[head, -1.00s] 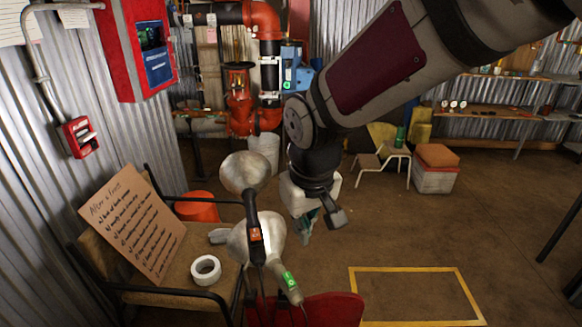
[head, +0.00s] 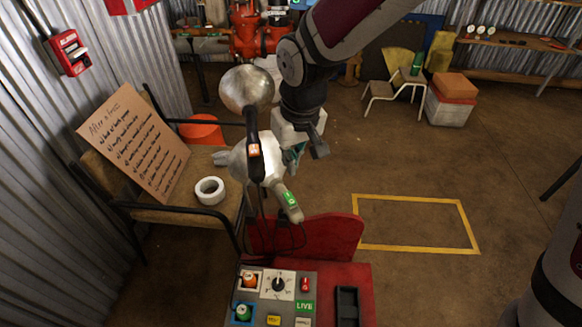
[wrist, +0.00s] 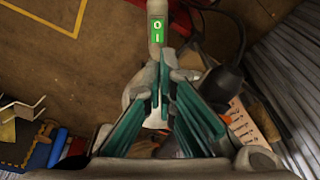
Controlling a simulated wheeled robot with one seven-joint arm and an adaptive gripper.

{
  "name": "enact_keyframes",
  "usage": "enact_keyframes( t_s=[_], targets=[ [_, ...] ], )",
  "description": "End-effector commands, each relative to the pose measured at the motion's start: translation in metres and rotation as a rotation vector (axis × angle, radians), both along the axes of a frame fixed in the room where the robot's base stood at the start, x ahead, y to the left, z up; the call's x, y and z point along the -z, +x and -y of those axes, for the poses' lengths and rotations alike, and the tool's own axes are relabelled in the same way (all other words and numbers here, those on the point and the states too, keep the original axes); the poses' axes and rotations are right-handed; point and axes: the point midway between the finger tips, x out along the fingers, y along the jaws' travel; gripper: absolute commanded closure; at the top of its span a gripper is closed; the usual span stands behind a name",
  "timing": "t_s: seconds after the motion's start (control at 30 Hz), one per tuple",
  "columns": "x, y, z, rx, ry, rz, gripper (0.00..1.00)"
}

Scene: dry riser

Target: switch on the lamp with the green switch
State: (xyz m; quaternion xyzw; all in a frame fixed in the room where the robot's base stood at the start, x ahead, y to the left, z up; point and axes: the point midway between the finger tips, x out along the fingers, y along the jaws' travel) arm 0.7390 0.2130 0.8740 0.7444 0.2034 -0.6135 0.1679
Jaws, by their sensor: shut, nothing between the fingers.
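The lamp with the green switch (head: 291,199) has a silver shade (head: 243,163) and a pale grey handle; the switch, marked 0 and I, also shows in the wrist view (wrist: 157,27). A second lamp with a silver shade (head: 246,88) has a black handle with an orange switch (head: 254,150). My gripper (head: 293,158) is beside the green-switch lamp, just above its switch in the head view. In the wrist view my teal-padded fingers (wrist: 162,98) are shut and empty, with the lamp shade behind them. I cannot tell whether the fingers touch the lamp.
A red stand (head: 330,238) with a control panel (head: 290,305) is in front, below the lamps. An armchair (head: 185,215) with a cardboard sign (head: 135,140) and a white tape roll (head: 209,190) stands left. The floor inside the yellow outline (head: 415,248) is clear.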

Motion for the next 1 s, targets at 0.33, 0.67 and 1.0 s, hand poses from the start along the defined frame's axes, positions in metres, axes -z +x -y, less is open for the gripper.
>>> enact_keyframes(
  t_s=[0.33,0.67,1.0],
  targets=[
    [0.07,0.01,-0.007,-0.003,-0.001,-0.004,1.0],
    [0.115,0.019,-0.011,-0.001,0.0,-0.002,1.0],
    [0.122,0.02,-0.012,0.0,0.0,0.0,1.0]
  ],
)
